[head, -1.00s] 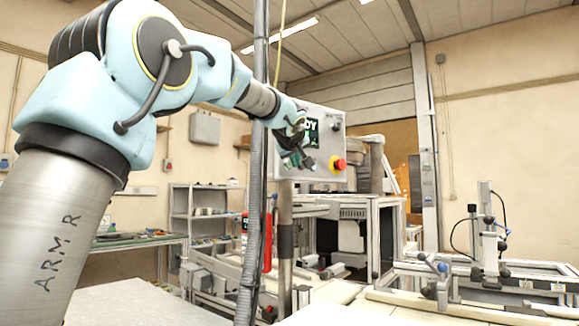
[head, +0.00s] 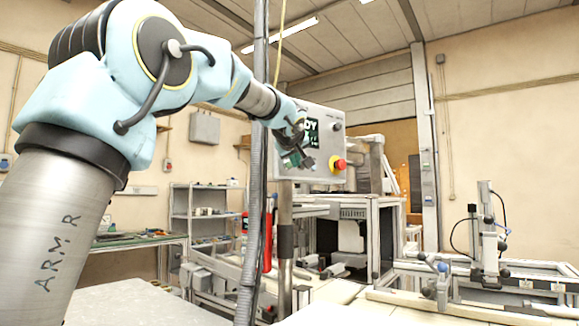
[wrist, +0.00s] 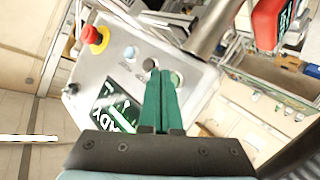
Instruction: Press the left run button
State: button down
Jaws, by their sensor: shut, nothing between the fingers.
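A grey control panel (head: 326,171) stands on a post in the middle of the head view, with a lit screen and a red stop knob (head: 338,164). In the wrist view the panel (wrist: 196,97) is turned round, showing the stop knob (wrist: 95,36), a pale button (wrist: 129,53), a dark button (wrist: 149,64) and a grey-green button (wrist: 177,77) in a row. No run label is readable. My gripper (wrist: 163,73) is shut and empty, its green fingertips over the panel by the dark and grey-green buttons. Contact cannot be told. My gripper (head: 297,160) partly hides the panel's lower left in the head view.
A pole with a grey hose (head: 251,200) stands in front, left of the panel. A red cylinder (head: 267,243) hangs below it. A metal shelf (head: 180,213) stands at the back left. Machine frames and a bench fixture (head: 489,240) fill the right.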

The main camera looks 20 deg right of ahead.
jog(key=shift+w, duration=0.1)
jog(key=shift+w+a, duration=0.1)
jog(key=shift+w, duration=0.25)
jog(key=shift+w+a, duration=0.1)
jog(key=shift+w, duration=0.25)
dwell(0.9)
jog(key=shift+s, duration=0.1)
jog(key=shift+s+d+b, duration=0.2)
jog(key=shift+s+b, duration=0.45)
jog(key=shift+s, duration=0.05)
